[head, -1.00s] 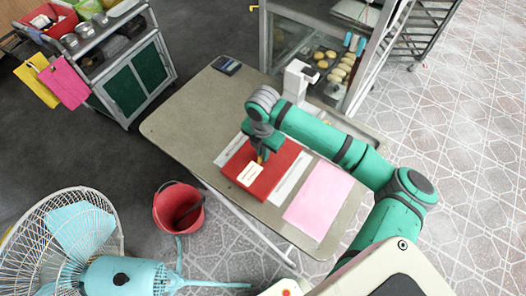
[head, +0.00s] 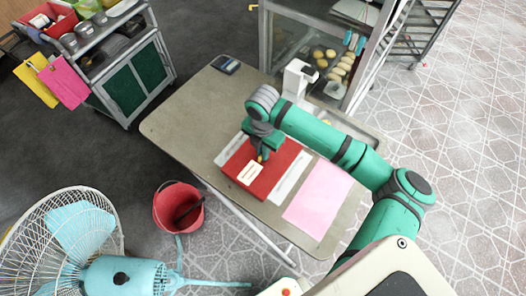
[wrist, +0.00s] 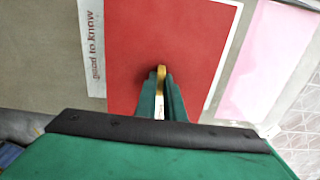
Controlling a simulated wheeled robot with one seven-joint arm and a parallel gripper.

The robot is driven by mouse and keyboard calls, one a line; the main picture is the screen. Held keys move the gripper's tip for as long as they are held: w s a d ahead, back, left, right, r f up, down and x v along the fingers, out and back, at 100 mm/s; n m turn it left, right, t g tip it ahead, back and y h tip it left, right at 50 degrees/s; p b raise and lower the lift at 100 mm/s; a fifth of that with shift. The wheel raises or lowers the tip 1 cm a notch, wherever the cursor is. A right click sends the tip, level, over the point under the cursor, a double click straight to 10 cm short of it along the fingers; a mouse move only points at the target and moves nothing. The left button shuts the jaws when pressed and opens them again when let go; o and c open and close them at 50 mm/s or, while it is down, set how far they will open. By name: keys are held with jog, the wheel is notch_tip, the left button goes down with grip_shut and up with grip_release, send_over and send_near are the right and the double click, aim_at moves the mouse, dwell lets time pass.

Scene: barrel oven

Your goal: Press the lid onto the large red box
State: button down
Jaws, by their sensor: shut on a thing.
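The large red box (head: 278,181) lies on the table with its red top facing up and a cream label on its near left part. The red surface also fills the middle of the wrist view (wrist: 168,35). My gripper (head: 263,156) points down over the red top, and its fingers (wrist: 161,83) are shut on a small yellow piece (wrist: 161,76), perhaps a knob or handle on the lid. I cannot tell whether there is a gap between the lid and the box. The fingers hide part of the yellow piece.
A white printed sheet (wrist: 92,45) lies under the red box. A pink sheet (head: 318,198) lies to its right on the table (head: 190,125). A white device (head: 298,78) stands at the back. A red bucket (head: 178,207) and a fan (head: 75,240) stand on the floor.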

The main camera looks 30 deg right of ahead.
jog(key=shift+f, duration=0.9)
dwell(1.4)
jog(key=c, duration=1.2)
grip_release()
jog(key=shift+r, duration=3.5)
jog(key=shift+c, duration=0.4)
grip_shut()
